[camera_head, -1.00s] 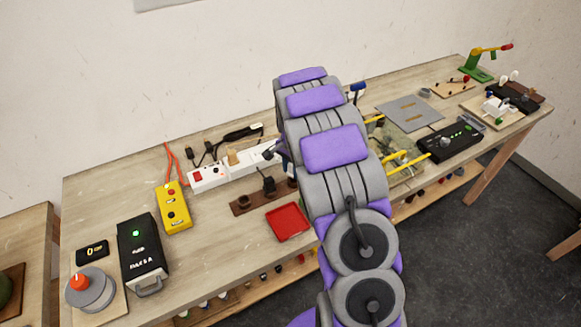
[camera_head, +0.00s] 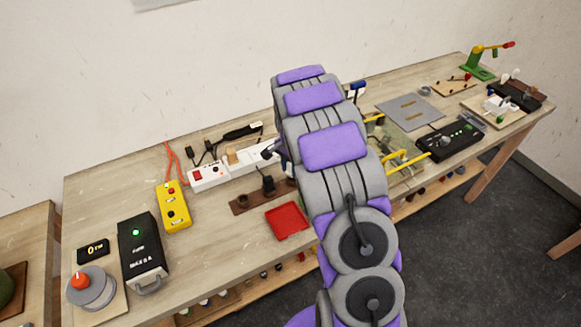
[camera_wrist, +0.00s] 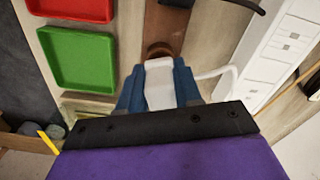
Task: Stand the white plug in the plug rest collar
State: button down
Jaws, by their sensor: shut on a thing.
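In the wrist view my gripper (camera_wrist: 159,88) has its blue fingers closed on the sides of the white plug (camera_wrist: 160,80). A white cord (camera_wrist: 212,73) runs from the plug to the right. Just beyond the plug is a round dark brown collar (camera_wrist: 159,48) on the brown plug rest board (camera_wrist: 165,24). The plug overlaps the collar's near edge in this view; I cannot tell whether it is inside or above it.
A red tray (camera_head: 287,221) lies in front of the board. A green tray (camera_wrist: 80,62) shows in the wrist view. A white power strip (camera_head: 220,177) runs behind the board. A yellow box (camera_head: 174,213) and a black supply (camera_head: 142,250) stand to the left.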

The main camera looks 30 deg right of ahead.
jog(key=shift+a+f, duration=0.1)
jog(key=shift+f, duration=0.15)
jog(key=shift+f, duration=0.3)
jog(key=shift+d, duration=0.2)
jog(key=shift+f, duration=0.2)
jog(key=shift+f+p, duration=0.3)
jog(key=shift+d+f+p, duration=0.1)
jog(key=shift+f+p, duration=0.2)
jog(key=shift+f, duration=0.15)
dwell(1.1)
jog(key=c, duration=0.7)
grip_release()
